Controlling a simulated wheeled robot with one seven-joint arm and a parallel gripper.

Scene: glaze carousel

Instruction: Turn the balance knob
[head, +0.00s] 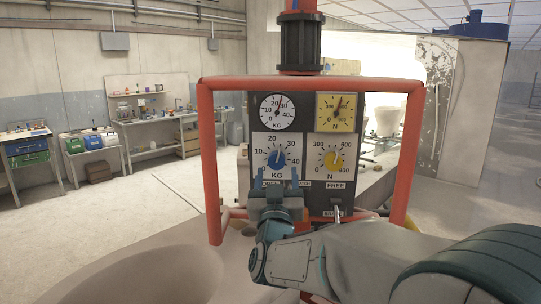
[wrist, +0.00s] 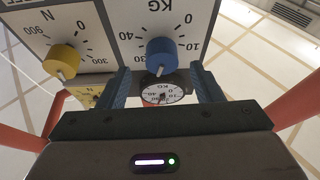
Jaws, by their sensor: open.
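A blue knob (head: 276,158) sits on a white KG dial plate on the dark control panel. Its pale mark points roughly upward, near the 20. It also shows in the wrist view (wrist: 161,52), where the picture is upside down. A yellow knob (head: 334,161) sits on the N dial to the right, also in the wrist view (wrist: 61,60). Neither visible dial plate bears the word balance. My gripper (head: 279,174) is open and empty, just below and in front of the blue knob. In the wrist view its fingers (wrist: 161,76) are spread wider than the knob, which appears beyond their tips.
A red tube frame (head: 207,150) surrounds the panel (head: 308,195). Round KG (head: 277,112) and yellow N (head: 337,112) gauges sit above the knobs. A toggle lever (head: 337,211) is below the FREE label. Benches stand far left, and open floor lies between.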

